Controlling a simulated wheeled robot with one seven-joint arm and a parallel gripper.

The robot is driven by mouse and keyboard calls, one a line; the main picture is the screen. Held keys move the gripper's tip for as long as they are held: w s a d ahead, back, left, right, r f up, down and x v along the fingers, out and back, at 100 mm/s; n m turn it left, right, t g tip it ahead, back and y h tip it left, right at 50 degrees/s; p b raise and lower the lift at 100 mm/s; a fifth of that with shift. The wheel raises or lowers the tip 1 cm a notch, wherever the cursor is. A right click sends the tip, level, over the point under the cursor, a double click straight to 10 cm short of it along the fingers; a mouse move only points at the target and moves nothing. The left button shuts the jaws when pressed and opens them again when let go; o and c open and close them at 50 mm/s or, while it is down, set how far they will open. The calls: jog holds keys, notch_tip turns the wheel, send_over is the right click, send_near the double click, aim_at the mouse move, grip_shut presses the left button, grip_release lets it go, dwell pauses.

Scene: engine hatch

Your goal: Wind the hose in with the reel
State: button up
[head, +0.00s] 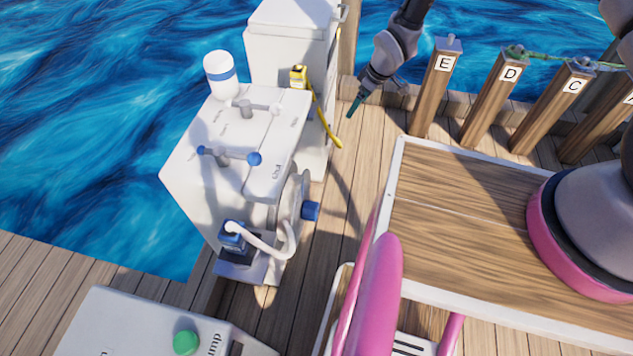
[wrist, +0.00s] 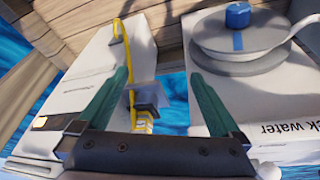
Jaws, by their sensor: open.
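The hose reel (head: 290,200) is a grey-white disc on the side of a white dock water pedestal (head: 205,165). Its blue knob (head: 311,211) sticks out to the right. The white hose (head: 270,245) loops below the reel to a blue end piece on a low ledge. In the wrist view the reel (wrist: 245,62), its blue knob (wrist: 238,14) with a blue stripe below, and the hose (wrist: 303,22) leading off right are at the upper right. My gripper (head: 352,108) is above the deck, behind and right of the reel, apart from it. Its teal fingers (wrist: 160,82) are open and empty.
A second white pedestal (head: 290,45) with a yellow plug (head: 299,76) and hanging yellow cable (head: 325,120) stands close to my gripper. Lettered wooden posts (head: 435,88) stand to the right. A pump box (head: 150,325) with a green button is in front. Water lies left.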

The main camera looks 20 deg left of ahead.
jog(key=s+a+f+n+g, duration=0.1)
jog(key=s+a+f+n, duration=0.1)
jog(key=s+f, duration=0.75)
jog(key=n+g+y, duration=0.1)
jog(key=n+g, duration=0.1)
send_near(317, 209)
jog(key=f, duration=0.2)
jog(key=x, duration=1)
jog(key=shift+w+a+r, duration=0.1)
jog(key=shift+w+a, duration=0.1)
jog(key=shift+w, duration=0.15)
